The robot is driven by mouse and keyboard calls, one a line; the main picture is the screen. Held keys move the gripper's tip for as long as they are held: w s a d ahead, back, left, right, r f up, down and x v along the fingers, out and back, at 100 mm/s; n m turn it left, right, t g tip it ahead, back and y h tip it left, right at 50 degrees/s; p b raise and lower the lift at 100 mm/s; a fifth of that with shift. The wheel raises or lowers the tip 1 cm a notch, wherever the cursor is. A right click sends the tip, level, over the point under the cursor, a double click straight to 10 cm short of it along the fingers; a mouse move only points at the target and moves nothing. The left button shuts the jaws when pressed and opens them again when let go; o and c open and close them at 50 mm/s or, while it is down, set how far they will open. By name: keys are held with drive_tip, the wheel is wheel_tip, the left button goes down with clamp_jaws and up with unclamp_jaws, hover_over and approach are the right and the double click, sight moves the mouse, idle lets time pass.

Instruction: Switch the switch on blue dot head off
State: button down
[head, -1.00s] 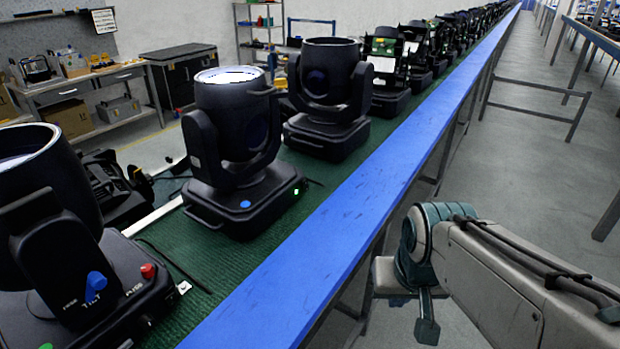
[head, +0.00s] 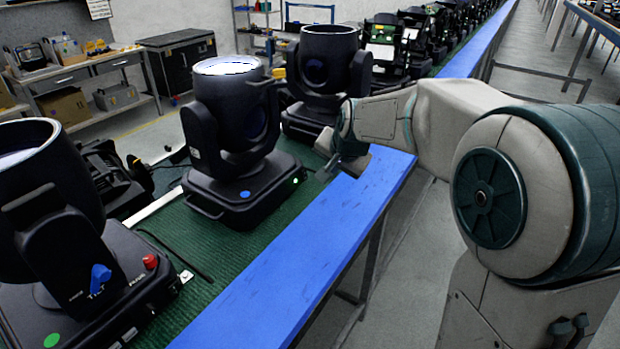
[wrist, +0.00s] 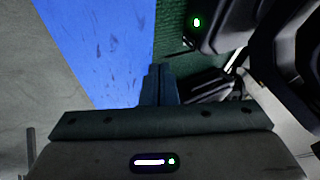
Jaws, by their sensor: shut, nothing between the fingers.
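The blue dot head is a black moving-head light (head: 232,120) on the green mat, with a blue dot (head: 245,194) on its base front. A small green-lit switch (head: 296,181) is on the base's right side. The green light (wrist: 196,22) also shows at the top of the wrist view, on the black base. My gripper (head: 323,177) is just right of that switch, apart from it, over the blue edge of the bench. In the wrist view its fingers (wrist: 160,72) are together and empty, lower left of the light.
A nearer black head with a green dot (head: 52,340), a blue lever and a red knob (head: 150,261) stands at the left. Another head (head: 325,80) stands behind, with a long row beyond. The blue bench edge (head: 290,260) is clear at the front. A thin cable lies between the heads.

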sight(304, 175)
drive_tip(key=shift+f, duration=0.1)
drive_tip(key=p+x, duration=0.1)
drive_tip(key=x, duration=0.9)
drive_tip(key=shift+p, duration=0.35)
drive_tip(key=a, duration=0.1)
drive_tip(key=w+a+p, duration=0.1)
drive_tip(key=shift+w+a+f, duration=0.1)
drive_tip(key=shift+w+a, duration=0.2)
drive_tip(key=shift+w+a+f, duration=0.1)
drive_tip(key=shift+w+a, duration=0.2)
drive_tip(key=shift+f, duration=0.1)
